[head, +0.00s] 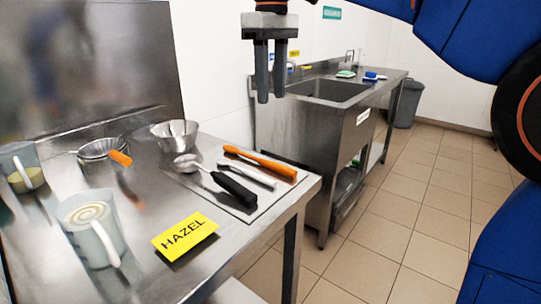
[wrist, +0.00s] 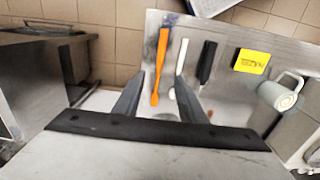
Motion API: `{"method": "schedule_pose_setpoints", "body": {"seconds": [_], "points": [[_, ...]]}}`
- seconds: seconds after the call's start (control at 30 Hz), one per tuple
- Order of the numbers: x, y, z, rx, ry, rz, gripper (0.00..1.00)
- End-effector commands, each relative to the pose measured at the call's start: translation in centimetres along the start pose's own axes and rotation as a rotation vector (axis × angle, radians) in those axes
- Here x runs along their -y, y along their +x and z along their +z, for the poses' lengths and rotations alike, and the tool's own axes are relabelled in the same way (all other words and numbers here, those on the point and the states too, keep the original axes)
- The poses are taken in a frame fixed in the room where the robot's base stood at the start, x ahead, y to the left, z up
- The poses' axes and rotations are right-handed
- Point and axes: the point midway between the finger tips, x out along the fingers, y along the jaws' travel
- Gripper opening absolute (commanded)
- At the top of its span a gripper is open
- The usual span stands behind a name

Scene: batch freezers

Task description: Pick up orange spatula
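The orange spatula (head: 260,161) lies flat on a tray on the steel table, the farthest of the utensils there. It also shows in the wrist view (wrist: 161,60), upright in the picture between my two fingers. My gripper (head: 271,98) hangs in the air above the tray's far side, fingers pointing down. In the wrist view my gripper (wrist: 158,82) has its fingers apart with nothing held. The spatula is clearly below the fingers and untouched. Beside it lie a white-handled utensil (head: 247,176) and a black-handled scoop (head: 233,187).
A metal bowl (head: 175,134), an orange-handled strainer (head: 102,149), a jug (head: 22,167), a white pitcher (head: 96,235) and a yellow HAZEL card (head: 185,236) stand on the table (head: 170,195). A steel sink unit (head: 300,120) stands beyond. Tiled floor is clear at right.

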Motion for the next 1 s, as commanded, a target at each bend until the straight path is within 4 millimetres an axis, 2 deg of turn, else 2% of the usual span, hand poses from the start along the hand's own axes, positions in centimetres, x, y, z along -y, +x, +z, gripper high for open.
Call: {"method": "schedule_pose_setpoints", "body": {"seconds": [0.17,0.6,0.7,1.0], "points": [[0.1,2.0,0.0,0.004,-0.002,-0.001,0.37],[0.1,9.8,0.1,0.004,-0.001,-0.001,0.37],[0.1,11.0,0.1,0.003,-0.001,-0.001,0.37],[0.1,12.9,0.2,0.001,-0.001,0.0,0.37]]}}
